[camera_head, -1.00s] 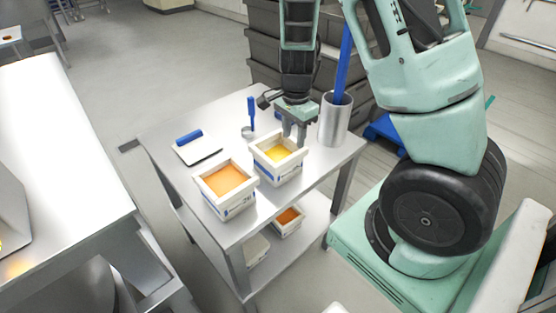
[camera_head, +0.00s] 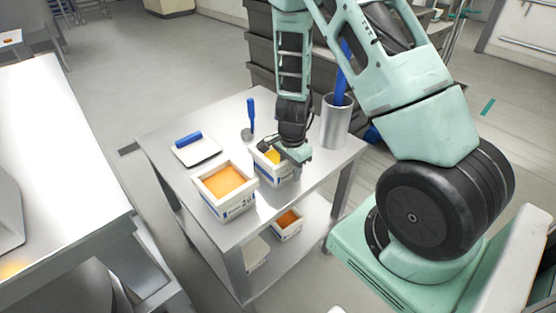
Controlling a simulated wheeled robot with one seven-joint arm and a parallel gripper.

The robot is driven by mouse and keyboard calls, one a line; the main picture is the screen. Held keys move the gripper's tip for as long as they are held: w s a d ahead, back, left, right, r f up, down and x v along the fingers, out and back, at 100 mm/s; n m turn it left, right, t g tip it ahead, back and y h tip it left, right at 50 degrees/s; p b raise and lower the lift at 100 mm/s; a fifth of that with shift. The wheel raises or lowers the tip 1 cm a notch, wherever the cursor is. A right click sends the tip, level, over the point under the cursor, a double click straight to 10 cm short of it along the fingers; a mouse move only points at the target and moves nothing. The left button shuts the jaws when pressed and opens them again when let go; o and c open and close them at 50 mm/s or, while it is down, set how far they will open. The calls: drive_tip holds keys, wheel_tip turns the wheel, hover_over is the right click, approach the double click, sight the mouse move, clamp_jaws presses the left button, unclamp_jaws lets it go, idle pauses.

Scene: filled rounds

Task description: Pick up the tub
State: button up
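A white tub with yellow contents (camera_head: 265,166) stands on the upper top of a metal cart, partly hidden by my gripper. My gripper (camera_head: 297,158) is low over this tub's right side, at its right rim. Its fingertips are hard to make out, so I cannot tell whether it is open or shut on the rim. A second white tub with orange contents (camera_head: 237,206) stands to the left and nearer, apart from my gripper. A third small tub with orange contents (camera_head: 287,226) is on the lower shelf.
The metal cart (camera_head: 272,208) also bears a metal cylinder (camera_head: 336,125) holding a blue-handled tool, a blue-handled scoop (camera_head: 250,118), and a white scraper with a blue grip (camera_head: 195,149). Dark grey crates (camera_head: 262,60) stand behind. A white counter (camera_head: 60,160) is at left.

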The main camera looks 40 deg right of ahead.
drive_tip(key=shift+c, duration=0.3)
clamp_jaws()
